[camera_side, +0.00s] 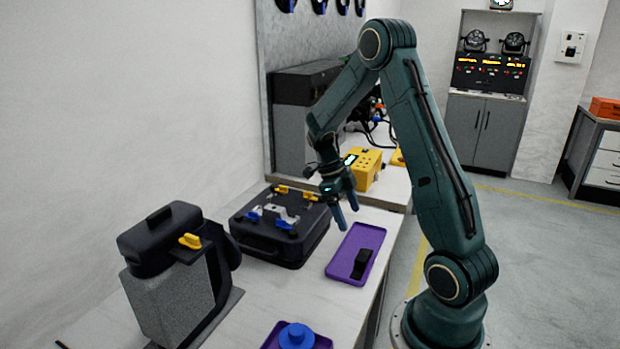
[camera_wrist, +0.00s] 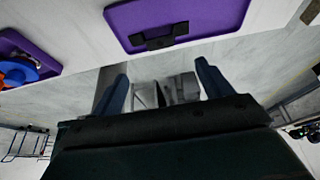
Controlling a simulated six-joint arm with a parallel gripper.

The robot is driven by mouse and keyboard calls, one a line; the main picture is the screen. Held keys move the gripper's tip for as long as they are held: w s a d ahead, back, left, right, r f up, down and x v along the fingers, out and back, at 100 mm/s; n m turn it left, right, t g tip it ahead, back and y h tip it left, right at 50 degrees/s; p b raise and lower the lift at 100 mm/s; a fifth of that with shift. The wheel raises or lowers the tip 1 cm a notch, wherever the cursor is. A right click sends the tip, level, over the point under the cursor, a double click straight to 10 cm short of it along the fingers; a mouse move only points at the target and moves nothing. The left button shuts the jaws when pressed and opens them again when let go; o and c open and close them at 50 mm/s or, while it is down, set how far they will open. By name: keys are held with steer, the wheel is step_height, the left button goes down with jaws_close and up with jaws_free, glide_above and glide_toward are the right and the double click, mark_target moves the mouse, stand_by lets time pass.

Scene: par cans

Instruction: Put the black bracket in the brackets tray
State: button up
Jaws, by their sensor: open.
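The black bracket (camera_side: 362,263) lies in a purple tray (camera_side: 360,238) on the white bench, toward the tray's near end. The wrist view shows the bracket (camera_wrist: 160,38) against the edge of the same purple tray (camera_wrist: 218,14). No label on the tray is readable. My gripper (camera_side: 347,217) is open and empty, above and beyond the bracket, over the tray's far left side. Both blue fingers show in the wrist view (camera_wrist: 161,70), apart from the bracket, with nothing between them.
A second purple tray (camera_side: 322,342) at the bench's near edge holds a blue round piece (camera_side: 296,336). A black case (camera_side: 268,238) with a grey fitting and yellow and blue clips stands left of my gripper. A grey and black lamp housing (camera_side: 172,290) stands nearer. A yellow box (camera_side: 364,170) is behind.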

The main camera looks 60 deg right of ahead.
steer(key=a+r+n+t+h, duration=0.2)
steer(key=a+r+n+t, duration=0.3)
steer(key=a+r+n, duration=1.05)
steer(key=s+a+r+n+t+y, duration=0.2)
steer(key=s+a+n+t, duration=0.3)
steer(key=n, duration=1.5)
steer(key=s+a+r, duration=0.1)
steer(key=s+a, duration=0.2)
steer(key=a, duration=0.1)
steer(key=shift+s+r, duration=0.15)
steer(key=shift+s, duration=0.15)
